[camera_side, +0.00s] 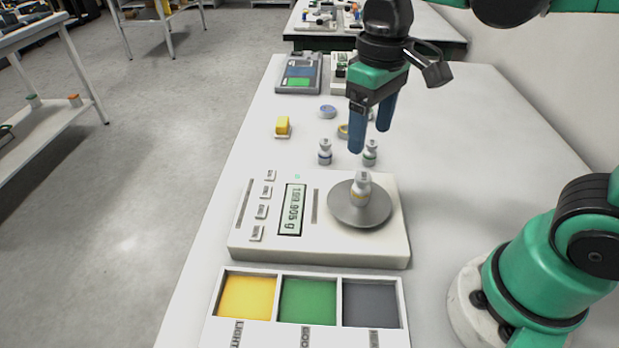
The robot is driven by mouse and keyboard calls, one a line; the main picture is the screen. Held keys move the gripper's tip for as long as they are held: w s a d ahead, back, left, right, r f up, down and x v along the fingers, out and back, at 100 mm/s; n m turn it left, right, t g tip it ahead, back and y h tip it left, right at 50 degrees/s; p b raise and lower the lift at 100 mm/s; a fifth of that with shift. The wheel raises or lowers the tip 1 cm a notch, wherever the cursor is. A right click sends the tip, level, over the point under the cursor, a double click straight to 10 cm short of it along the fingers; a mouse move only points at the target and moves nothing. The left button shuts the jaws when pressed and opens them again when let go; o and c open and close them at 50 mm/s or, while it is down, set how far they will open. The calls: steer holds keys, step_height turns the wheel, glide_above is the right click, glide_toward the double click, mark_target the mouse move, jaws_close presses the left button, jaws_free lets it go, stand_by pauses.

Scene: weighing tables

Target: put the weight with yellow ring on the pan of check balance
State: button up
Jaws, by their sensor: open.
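The balance's display (292,210) is lit and shows a reading in grams, too small to read surely. My gripper (370,138) is open and empty, with its two blue fingers pointing down. It is above and behind the weight in the picture, apart from it.
Similar weights with a blue ring (325,152) and a green ring (370,153) stand behind the balance. A tray (336,272) with yellow, green and grey compartments is in front.

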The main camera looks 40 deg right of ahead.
steer(key=shift+r, duration=0.65)
steer(key=shift+w+d+f+m+t, duration=0.25)
steer(key=shift+d+f+t, duration=0.35)
steer(key=shift+t, duration=0.6)
steer(key=shift+w+d+f+m+t, duration=0.2)
steer(key=shift+w+d+f+t, duration=0.15)
steer(key=shift+f+t, duration=0.7)
steer(key=shift+w+d+f+m+t, duration=0.25)
steer(key=shift+d+f+t, duration=0.25)
steer(key=shift+t, duration=0.85)
